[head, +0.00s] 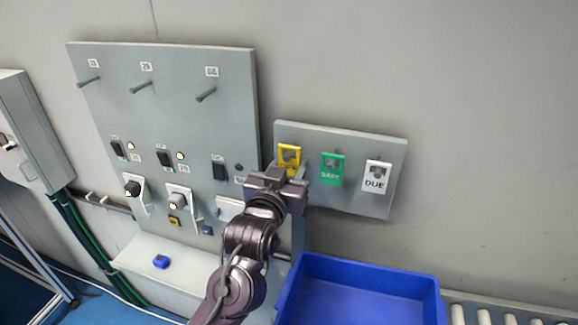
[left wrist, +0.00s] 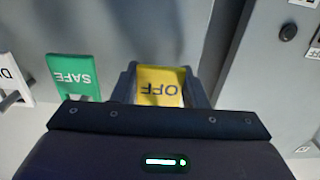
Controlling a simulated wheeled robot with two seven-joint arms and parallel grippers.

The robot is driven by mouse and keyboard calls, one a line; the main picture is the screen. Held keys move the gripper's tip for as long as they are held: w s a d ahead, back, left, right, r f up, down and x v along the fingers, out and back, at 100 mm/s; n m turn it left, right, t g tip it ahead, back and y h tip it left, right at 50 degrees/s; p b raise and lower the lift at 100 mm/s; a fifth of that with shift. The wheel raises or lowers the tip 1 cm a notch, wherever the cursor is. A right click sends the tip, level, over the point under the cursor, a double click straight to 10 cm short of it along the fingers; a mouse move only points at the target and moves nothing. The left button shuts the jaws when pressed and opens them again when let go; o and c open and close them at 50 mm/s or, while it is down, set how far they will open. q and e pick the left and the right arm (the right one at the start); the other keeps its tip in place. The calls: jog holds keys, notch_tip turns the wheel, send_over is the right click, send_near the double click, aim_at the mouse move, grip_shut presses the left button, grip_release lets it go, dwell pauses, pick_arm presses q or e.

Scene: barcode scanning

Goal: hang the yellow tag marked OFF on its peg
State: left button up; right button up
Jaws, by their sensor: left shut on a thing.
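The yellow tag (head: 289,155) marked OFF is at the left end of the small grey tag board (head: 358,204), in front of the board. In the left wrist view the yellow tag (left wrist: 160,84) sits between my gripper's two fingers, its letters upside down. My left gripper (head: 283,172) is shut on it. Whether the tag still hangs on the board's hook is hidden. Three pegs stick out of the upper part of the large grey panel (head: 230,120): a left peg (head: 88,82), a middle peg (head: 141,87) and a right peg (head: 206,94), all bare. My right gripper is not in view.
The green SAFE tag (head: 332,168) and white DUE tag (head: 376,176) hang to the right of the yellow one. Switches and knobs cover the panel's lower half. A blue bin (head: 290,290) stands below. The wall above is clear.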

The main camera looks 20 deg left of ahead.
pick_arm(q)
jog(key=shift+f, duration=0.15)
dwell(0.8)
jog(key=o, duration=1.1)
jog(key=shift+s+p, duration=0.45)
jog(key=shift+s, duration=2.5)
send_near(289, 171)
jog(key=shift+w, duration=0.15)
